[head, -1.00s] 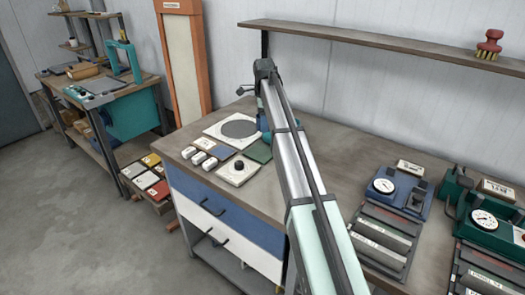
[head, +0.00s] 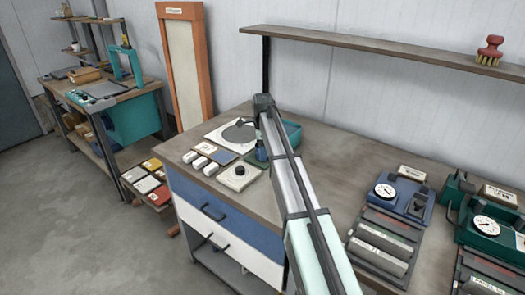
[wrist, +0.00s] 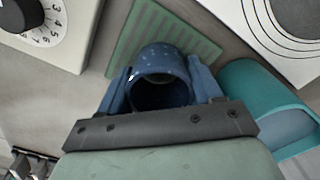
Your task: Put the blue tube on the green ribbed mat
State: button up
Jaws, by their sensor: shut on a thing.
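My gripper (wrist: 165,92) has its two blue fingers closed on either side of the blue tube (wrist: 160,60). The tube is speckled, and its round open end faces the wrist camera. The green ribbed mat (wrist: 188,35) lies just beyond and under the tube in the wrist view. I cannot tell whether the tube touches it. In the head view the mat (head: 251,160) is mostly hidden by my arm and gripper, and the tube cannot be made out there.
A teal tray (wrist: 240,78) is close on the gripper's right. A white dial box (head: 238,176) stands close on the other side. A white plate with a grey disc (head: 240,132) lies behind. Small white blocks (head: 200,162) are at the left. The bench's middle is clear.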

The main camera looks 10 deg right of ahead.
jog(key=shift+f, duration=0.1)
jog(key=o, duration=1.4)
notch_tip(320, 180, up, 12)
